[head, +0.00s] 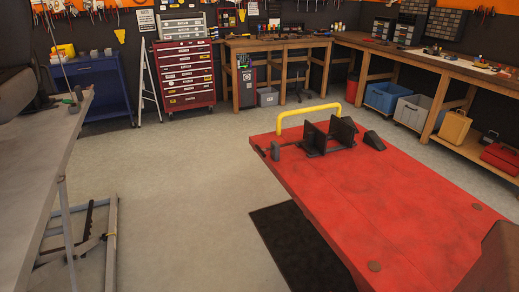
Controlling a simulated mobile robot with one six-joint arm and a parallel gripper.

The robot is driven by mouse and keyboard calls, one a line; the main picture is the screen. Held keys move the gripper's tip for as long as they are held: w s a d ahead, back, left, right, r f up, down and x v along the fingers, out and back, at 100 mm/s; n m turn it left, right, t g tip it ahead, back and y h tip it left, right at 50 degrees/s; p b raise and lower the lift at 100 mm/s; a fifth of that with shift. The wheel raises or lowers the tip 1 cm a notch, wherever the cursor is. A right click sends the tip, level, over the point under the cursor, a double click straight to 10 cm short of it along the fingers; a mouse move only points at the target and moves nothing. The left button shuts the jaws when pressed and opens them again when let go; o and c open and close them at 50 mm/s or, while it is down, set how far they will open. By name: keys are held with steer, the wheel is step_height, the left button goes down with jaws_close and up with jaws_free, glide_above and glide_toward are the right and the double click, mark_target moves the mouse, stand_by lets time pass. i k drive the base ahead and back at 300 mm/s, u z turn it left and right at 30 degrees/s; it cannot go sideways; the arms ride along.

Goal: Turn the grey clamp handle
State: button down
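A red motorcycle lift (385,215) fills the right middle of the head view. At its far end stands a black wheel clamp (318,139) with upright plates. A thin rod runs left from the clamp to a small upright dark-grey handle (275,151) at the lift's left edge. A second lift, grey (45,150), stands at the left, with a small grey-green upright piece (79,93) near its edge that looks like another clamp handle. I cannot tell from the colours which one is the grey clamp handle. My gripper is not in view.
A yellow hoop bar (308,114) rises behind the black clamp. Bare floor (190,190) lies between the lifts, with a dark mat (295,240) beside the red one. A red tool chest (184,75) and wooden benches (430,66) line the back. A brown shape (497,262) fills the lower right corner.

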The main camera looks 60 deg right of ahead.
mark_target(261, 151)
steer(key=z, duration=0.05)
steer(key=i, duration=0.9)
steer(key=u, duration=0.05)
